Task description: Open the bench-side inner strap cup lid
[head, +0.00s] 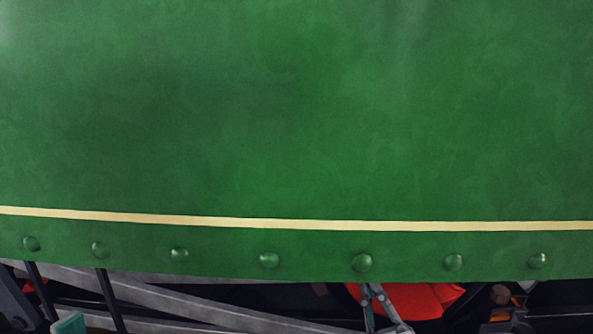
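No strap cup or lid shows in the head view. A large green painted panel (300,120) fills most of it. Neither my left gripper nor my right gripper can be made out.
A cream stripe (300,224) and a row of several green rivets (362,262) run along the panel's lower edge. Below it are grey bars (190,303), dark rods (109,300), a red part (425,300) and a grey jointed link (385,307), cut off by the frame.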

